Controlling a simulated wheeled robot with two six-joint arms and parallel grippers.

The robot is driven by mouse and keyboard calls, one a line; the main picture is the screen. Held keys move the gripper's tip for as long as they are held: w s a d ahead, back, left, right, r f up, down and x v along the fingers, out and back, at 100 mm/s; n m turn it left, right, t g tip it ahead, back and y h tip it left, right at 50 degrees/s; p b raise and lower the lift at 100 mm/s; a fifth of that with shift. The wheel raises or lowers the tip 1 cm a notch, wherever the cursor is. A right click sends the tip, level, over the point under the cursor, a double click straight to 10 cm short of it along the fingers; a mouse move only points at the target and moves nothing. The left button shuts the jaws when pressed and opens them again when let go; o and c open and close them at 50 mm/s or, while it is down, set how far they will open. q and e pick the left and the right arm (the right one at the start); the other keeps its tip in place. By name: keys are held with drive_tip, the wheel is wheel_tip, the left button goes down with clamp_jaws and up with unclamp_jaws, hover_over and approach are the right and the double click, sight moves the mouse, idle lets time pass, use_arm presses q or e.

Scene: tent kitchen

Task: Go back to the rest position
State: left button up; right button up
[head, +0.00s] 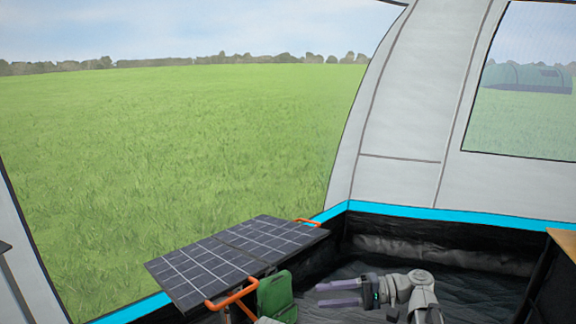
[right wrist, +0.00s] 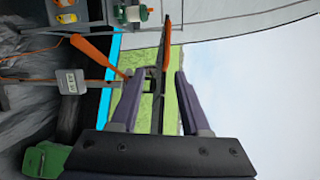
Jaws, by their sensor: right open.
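My right gripper (head: 320,294) is in the head view at the lower middle, to the right of a green case (head: 277,297). Its two pale purple fingers point left and are spread apart with nothing between them in that view. In the right wrist view the open fingers (right wrist: 157,98) also show, with a thin dark panel with orange handles (right wrist: 166,50) seen beyond them. I cannot see my left gripper in either view.
A dark solar panel (head: 235,256) with orange handles stands left of my right gripper. A wooden-topped surface (head: 564,240) is at the right edge. The grey tent wall (head: 410,120) rises behind. In the right wrist view a small lantern (right wrist: 132,14) and grey box (right wrist: 70,82) show.

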drive_tip(key=s+a+f+n+g+h, duration=0.1)
drive_tip(key=s+a+f+h, duration=0.3)
drive_tip(key=f, duration=0.2)
drive_tip(key=s+a+f+n+g+h, duration=0.1)
drive_tip(key=s+a+f+g+h, duration=0.1)
drive_tip(key=s+a+f+h, duration=0.35)
drive_tip(key=s+d+f+n+t+h, duration=0.2)
drive_tip(key=s+d+f+n+h, duration=0.2)
drive_tip(key=f+h, duration=0.3)
drive_tip(key=shift+s+d+h, duration=0.3)
drive_tip(key=shift+d+h, duration=0.35)
drive_tip(key=shift+d, duration=0.2)
drive_tip(key=shift+d, duration=0.1)
